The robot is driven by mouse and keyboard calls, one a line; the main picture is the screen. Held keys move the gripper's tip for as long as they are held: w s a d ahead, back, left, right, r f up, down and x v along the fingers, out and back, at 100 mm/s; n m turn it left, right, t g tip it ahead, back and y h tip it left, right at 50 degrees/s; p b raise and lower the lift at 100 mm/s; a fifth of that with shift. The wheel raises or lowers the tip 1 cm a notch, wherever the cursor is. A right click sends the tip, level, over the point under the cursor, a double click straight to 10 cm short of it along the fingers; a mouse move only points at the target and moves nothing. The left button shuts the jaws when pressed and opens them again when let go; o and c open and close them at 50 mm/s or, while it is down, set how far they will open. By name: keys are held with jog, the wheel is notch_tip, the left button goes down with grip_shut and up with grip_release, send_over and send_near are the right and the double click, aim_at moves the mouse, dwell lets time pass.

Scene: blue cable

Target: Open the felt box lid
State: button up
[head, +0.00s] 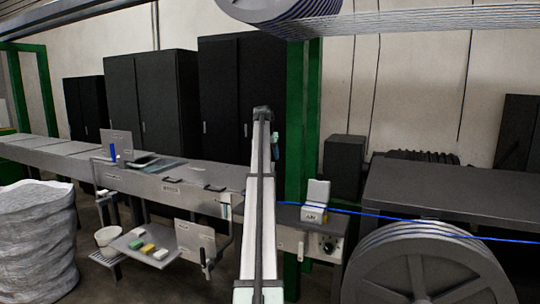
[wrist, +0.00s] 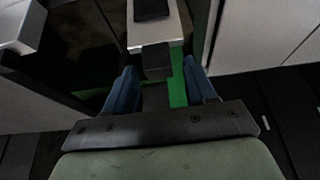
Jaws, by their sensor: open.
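A small light-grey box (head: 314,214) with dark lettering on its front sits on the line just right of my arm; I take it for the felt box. A pale panel (head: 318,192), which looks like its lid, stands up at its back. The blue cable (head: 370,215) runs from the box to the right. My gripper (wrist: 160,68) is open and empty, its two blue fingers apart. In the wrist view, a pale block with dark parts (wrist: 154,36) lies ahead between the fingers; I cannot tell whether it is the felt box. In the head view my arm mostly hides the gripper.
A large grey reel (head: 425,265) stands at the lower right, below a dark bench (head: 455,195). A green post (head: 305,110) rises behind the box. A control box with a dial (head: 328,245) hangs below it. A long grey bench (head: 185,180) runs left.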

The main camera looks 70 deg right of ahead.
jog(key=v, duration=1.3)
jog(key=shift+r, duration=0.35)
jog(key=shift+a, duration=0.15)
